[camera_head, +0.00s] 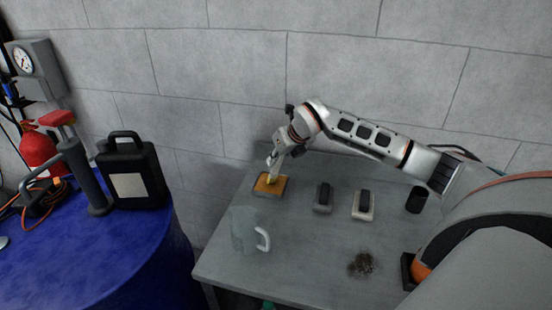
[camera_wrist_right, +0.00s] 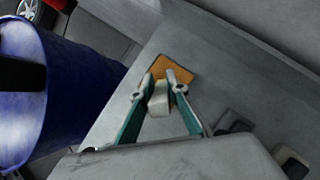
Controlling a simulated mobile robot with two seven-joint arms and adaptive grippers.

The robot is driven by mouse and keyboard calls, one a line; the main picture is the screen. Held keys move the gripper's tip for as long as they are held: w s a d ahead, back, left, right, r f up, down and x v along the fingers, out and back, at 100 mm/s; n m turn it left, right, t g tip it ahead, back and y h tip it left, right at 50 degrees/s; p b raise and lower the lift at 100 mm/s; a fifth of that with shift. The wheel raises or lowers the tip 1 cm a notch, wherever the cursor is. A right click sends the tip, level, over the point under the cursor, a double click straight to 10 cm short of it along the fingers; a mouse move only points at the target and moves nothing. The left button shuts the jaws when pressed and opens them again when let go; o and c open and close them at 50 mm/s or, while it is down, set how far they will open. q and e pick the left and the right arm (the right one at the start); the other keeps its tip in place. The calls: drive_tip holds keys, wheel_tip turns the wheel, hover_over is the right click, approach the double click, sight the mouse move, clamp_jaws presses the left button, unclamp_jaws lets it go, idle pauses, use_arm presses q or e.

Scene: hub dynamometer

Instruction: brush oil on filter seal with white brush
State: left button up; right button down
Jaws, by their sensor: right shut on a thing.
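My right gripper (camera_head: 274,163) reaches down over an orange-topped pad with a grey rim (camera_head: 262,188) at the back left of the grey table. In the wrist view the right gripper (camera_wrist_right: 161,92) is shut on a small whitish piece (camera_wrist_right: 159,102), with the orange pad (camera_wrist_right: 172,66) just beyond. I cannot tell from its shape whether this piece is the white brush. A yellow bit (camera_head: 271,181) shows below the fingers; contact with the pad is unclear. A white-based block with a dark top (camera_head: 362,210) stands to the right. I cannot pick out the filter seal. My left gripper is out of view.
A grey block with a dark top (camera_head: 322,206), a black cylinder (camera_head: 415,200), a grey-green mug (camera_head: 243,231) and a dark scattered patch (camera_head: 361,264) are on the table. A blue drum (camera_head: 120,265) at left carries a black jug (camera_head: 131,172). A block wall stands behind.

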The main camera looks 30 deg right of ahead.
drive_tip(key=shift+r+p, duration=1.1)
drive_tip(key=shift+r, duration=2.25)
drive_tip(key=shift+f, duration=0.1)
